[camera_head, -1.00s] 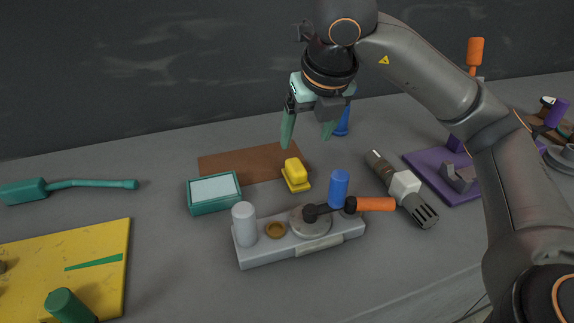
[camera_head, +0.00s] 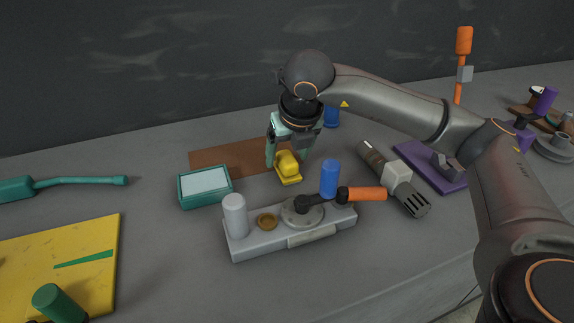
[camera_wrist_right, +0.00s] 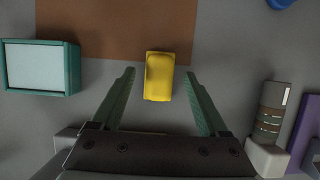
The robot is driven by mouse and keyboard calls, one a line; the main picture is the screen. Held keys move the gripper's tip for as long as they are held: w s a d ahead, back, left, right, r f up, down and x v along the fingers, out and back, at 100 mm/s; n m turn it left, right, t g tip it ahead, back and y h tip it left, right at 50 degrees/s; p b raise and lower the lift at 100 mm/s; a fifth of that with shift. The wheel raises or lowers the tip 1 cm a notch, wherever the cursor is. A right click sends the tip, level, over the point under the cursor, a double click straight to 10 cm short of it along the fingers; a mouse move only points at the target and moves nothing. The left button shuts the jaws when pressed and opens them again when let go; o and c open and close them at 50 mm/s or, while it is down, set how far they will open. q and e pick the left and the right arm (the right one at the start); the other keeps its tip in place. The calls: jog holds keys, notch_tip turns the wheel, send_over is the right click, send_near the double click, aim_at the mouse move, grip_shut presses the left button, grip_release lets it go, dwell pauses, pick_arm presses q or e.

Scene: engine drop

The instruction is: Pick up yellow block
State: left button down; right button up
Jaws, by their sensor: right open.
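The yellow block (camera_head: 288,168) sits on the grey table at the front right edge of a brown mat. My right gripper (camera_head: 285,158) is lowered over it with green fingers, partly covering the block's upper part. In the right wrist view the yellow block (camera_wrist_right: 159,76) lies ahead of the open fingers, between their lines and near the tips. The right gripper (camera_wrist_right: 158,82) is open and empty, one finger to each side. My left gripper does not show.
A teal tray (camera_head: 205,203) stands left of the block. A grey-and-white tool (camera_head: 396,175) lies to the right.

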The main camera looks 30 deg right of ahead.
grip_shut()
dwell(0.5)
